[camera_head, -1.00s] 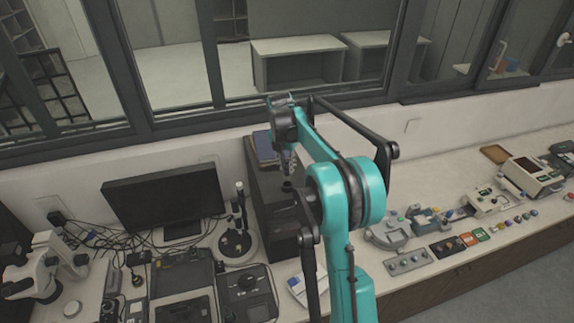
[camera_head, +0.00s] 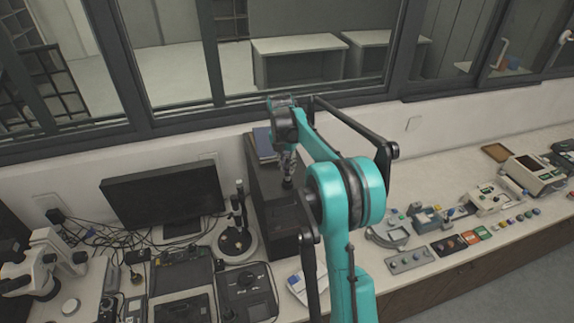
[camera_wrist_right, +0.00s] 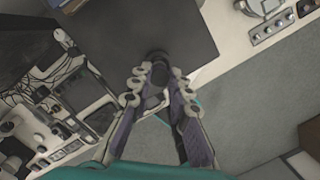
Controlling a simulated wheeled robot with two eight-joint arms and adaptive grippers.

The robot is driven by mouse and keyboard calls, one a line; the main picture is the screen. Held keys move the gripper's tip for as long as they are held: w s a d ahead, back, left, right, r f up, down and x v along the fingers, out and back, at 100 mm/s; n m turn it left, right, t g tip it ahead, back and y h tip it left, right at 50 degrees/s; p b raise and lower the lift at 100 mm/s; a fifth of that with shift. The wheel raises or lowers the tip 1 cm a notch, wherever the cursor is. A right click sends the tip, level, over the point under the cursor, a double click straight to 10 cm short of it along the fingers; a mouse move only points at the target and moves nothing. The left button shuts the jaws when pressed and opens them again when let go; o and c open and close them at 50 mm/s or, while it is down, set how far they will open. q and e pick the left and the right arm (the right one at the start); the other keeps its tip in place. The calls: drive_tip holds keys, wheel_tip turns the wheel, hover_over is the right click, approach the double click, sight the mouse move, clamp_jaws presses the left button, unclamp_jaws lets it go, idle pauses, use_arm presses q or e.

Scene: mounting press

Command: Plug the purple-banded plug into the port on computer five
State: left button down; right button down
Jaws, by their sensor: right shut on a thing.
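My right gripper (camera_head: 287,162) hangs above the top of a black computer tower (camera_head: 270,222) in the head view. In the right wrist view its fingertips (camera_wrist_right: 155,76) are closed around a dark, round plug (camera_wrist_right: 158,60), seen nearly end-on. The plug also shows as a small dark piece below the fingers in the head view (camera_head: 287,183). No purple band can be made out on it. The tower's flat dark top also fills the upper middle of the right wrist view (camera_wrist_right: 125,35). I see no number or port on the tower. My left gripper is out of view.
A black monitor (camera_head: 163,195) and a stand with a round base (camera_head: 237,242) are left of the tower. Dark books (camera_head: 264,145) lie at its back. Cables, a microscope (camera_head: 40,265) and devices crowd the left bench. Several instruments stand to the right.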

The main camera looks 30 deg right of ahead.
drive_tip(key=shift+f, duration=0.3)
drive_tip(key=shift+f+b, duration=0.85)
drive_tip(key=shift+f, duration=0.05)
drive_tip(key=shift+f, duration=0.25)
idle(0.5)
drive_tip(key=c, duration=0.8)
unclamp_jaws()
wheel_tip(320, 180, up, 8)
drive_tip(key=p, duration=0.4)
drive_tip(key=shift+f, duration=0.25)
drive_tip(key=shift+f, duration=0.1)
